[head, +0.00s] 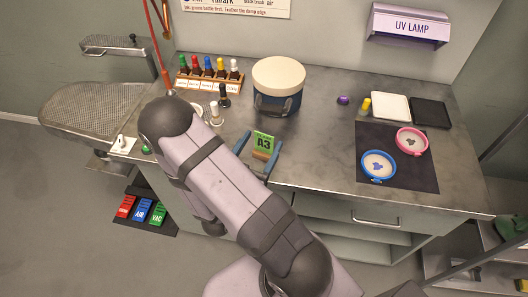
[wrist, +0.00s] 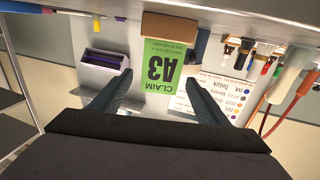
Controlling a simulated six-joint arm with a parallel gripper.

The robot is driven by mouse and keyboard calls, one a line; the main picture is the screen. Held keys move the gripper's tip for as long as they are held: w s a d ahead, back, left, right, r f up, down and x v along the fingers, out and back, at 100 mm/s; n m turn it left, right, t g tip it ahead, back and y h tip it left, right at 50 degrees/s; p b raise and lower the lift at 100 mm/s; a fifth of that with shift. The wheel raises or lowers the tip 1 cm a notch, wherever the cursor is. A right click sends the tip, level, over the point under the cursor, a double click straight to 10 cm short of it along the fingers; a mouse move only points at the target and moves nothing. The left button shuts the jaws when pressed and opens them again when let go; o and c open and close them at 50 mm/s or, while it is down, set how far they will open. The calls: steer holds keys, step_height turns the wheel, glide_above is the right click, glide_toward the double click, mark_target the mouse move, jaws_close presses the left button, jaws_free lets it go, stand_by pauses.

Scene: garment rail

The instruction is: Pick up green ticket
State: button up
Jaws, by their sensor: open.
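The green ticket (head: 264,142), marked A3, stands near the front edge of the grey worktop. In the wrist view the green ticket (wrist: 168,68) hangs upside down in the picture, with the words CLAIM and A3, and meets a brown block at its top. My gripper (head: 257,157) is at the ticket in the head view, with a finger on either side of it. In the wrist view my gripper (wrist: 163,85) is open, its two dark fingers apart, with the ticket showing between them. I cannot tell whether a finger touches the ticket.
A blue tub with a cream lid (head: 279,75) stands behind the ticket. A rack of coloured bottles (head: 209,82) is at the back left, with a dark bottle (head: 224,97) and a white bottle (head: 215,115) before it. A dark mat (head: 365,153) with two hoops lies at right.

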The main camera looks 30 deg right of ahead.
steer(key=shift+f+p+x, duration=0.15)
steer(key=shift+p+x, duration=0.55)
steer(key=shift+x, duration=0.9)
steer(key=shift+f+p+x, duration=0.15)
steer(key=shift+p+x, duration=0.55)
steer(key=shift+x, duration=0.85)
steer(key=c, duration=1.4)
